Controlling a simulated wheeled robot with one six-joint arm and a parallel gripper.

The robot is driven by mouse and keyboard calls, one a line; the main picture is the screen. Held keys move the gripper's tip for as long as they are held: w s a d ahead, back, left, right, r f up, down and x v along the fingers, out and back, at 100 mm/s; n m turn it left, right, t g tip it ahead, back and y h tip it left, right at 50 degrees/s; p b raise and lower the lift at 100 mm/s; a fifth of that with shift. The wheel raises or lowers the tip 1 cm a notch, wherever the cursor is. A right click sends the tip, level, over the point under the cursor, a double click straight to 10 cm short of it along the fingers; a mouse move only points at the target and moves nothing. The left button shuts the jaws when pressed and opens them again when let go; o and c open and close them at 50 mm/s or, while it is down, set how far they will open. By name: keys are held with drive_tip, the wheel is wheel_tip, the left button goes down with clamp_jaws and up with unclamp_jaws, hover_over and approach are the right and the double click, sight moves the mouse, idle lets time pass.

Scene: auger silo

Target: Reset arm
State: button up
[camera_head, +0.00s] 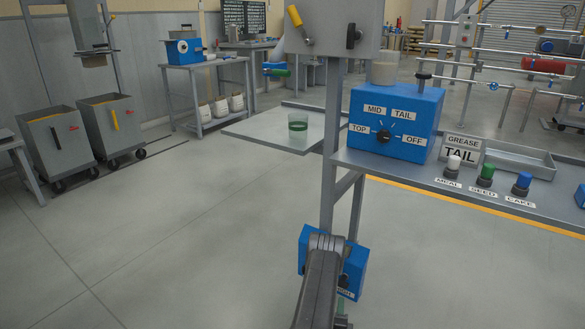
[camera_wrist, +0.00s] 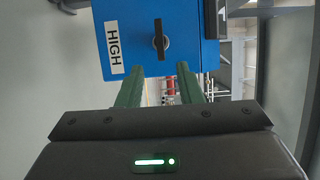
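My gripper (camera_wrist: 159,70) shows in the wrist view with two dark green fingers standing apart and nothing between them. The knob is just past the fingertips, and I cannot tell the exact gap. In the head view my arm (camera_head: 320,285) reaches toward the low blue box (camera_head: 355,259) under the bench. The arm hides part of that box and most of my gripper.
The bench (camera_head: 400,171) carries a blue selector box (camera_head: 395,110), a grease sign (camera_head: 460,150), several buttons and a tray (camera_head: 520,161). A steel post (camera_head: 328,180) rises beside my arm.

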drive_tip(key=b+x, duration=0.3)
drive_tip(key=x, duration=0.8)
drive_tip(key=shift+a, duration=0.1)
drive_tip(key=shift+s, duration=0.1)
drive_tip(key=p+v, duration=0.5)
drive_tip(key=v, duration=0.9)
drive_tip(key=b+x, duration=0.5)
drive_tip(key=x, duration=0.8)
drive_tip(key=shift+w+f, duration=0.1)
drive_tip(key=shift+w, duration=0.5)
drive_tip(key=n+g, duration=0.1)
drive_tip(key=n, duration=0.1)
drive_tip(key=n+g, duration=0.1)
drive_tip(key=n, duration=0.1)
drive_tip(key=shift+r+n, duration=0.35)
drive_tip(key=shift+n, duration=0.35)
drive_tip(key=shift+s+g, duration=0.1)
drive_tip(key=shift+g, duration=0.2)
